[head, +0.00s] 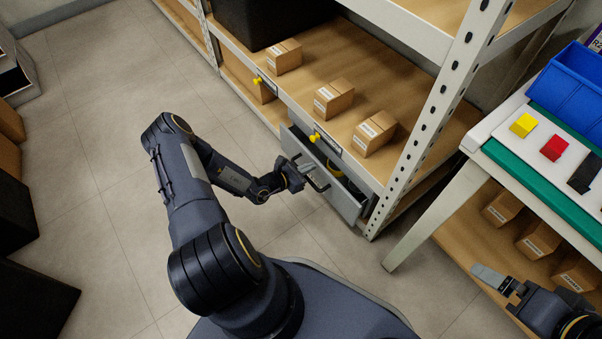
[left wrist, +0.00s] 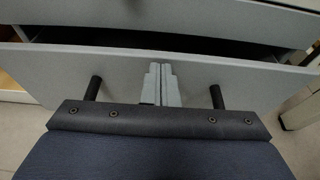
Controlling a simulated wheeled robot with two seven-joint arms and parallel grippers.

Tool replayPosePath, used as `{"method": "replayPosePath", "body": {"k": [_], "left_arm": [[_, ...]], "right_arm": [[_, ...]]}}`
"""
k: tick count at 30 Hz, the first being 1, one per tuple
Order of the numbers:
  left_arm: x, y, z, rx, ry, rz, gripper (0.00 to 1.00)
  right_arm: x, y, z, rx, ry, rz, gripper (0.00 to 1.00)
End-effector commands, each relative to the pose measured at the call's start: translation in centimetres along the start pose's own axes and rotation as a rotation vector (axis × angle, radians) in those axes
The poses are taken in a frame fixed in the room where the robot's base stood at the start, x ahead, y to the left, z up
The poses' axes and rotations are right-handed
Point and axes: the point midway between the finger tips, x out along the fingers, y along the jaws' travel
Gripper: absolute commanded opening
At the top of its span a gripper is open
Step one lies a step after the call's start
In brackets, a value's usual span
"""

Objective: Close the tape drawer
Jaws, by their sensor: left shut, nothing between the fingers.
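The tape drawer (head: 338,190) is a grey drawer low in the shelf unit, and it stands partly open. My left gripper (head: 304,165) is shut and empty at the drawer front, near the handle. In the left wrist view, its closed fingertips (left wrist: 161,84) are at the grey front panel (left wrist: 60,75), between two black handle posts (left wrist: 217,97). Contact cannot be told. A dark gap shows behind the panel. My right gripper (head: 490,276) is at lower right, away from the drawer; its finger gap is unclear.
Several cardboard boxes (head: 334,97) stand on the shelf above the drawer. A perforated white post (head: 428,130) rises right of the drawer. A workbench (head: 540,178) with a blue bin (head: 572,84) and coloured blocks is at right.

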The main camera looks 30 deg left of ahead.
Motion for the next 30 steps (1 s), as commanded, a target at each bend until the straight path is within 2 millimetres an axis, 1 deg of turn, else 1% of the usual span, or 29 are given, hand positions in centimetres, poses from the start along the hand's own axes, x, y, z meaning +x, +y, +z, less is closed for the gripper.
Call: {"method": "replayPosePath", "body": {"k": [10,11,16,19,22,30], "left_arm": [[0.2,0.0,0.1,0.001,0.0,-0.001,0.0],[0.5,0.0,0.2,0.002,0.0,-0.002,0.0],[3.3,-0.1,1.1,0.004,-0.001,-0.003,0.0],[4.5,0.0,1.4,0.002,0.0,-0.002,0.0],[4.9,0.0,1.6,0.001,-0.001,-0.001,0.0],[5.0,0.0,1.8,0.001,-0.006,0.001,0.0]], "right_arm": [[0.0,0.0,0.0,0.0,0.0,0.0,1.0],[0.0,0.0,0.0,0.0,0.0,0.0,1.0],[-0.1,0.0,0.0,0.0,0.0,0.0,1.0],[-0.1,0.0,-0.1,0.0,0.0,0.0,1.0],[-0.1,0.0,-0.1,0.0,0.0,0.0,1.0],[-0.1,0.0,0.0,0.0,0.0,0.0,1.0]]}}
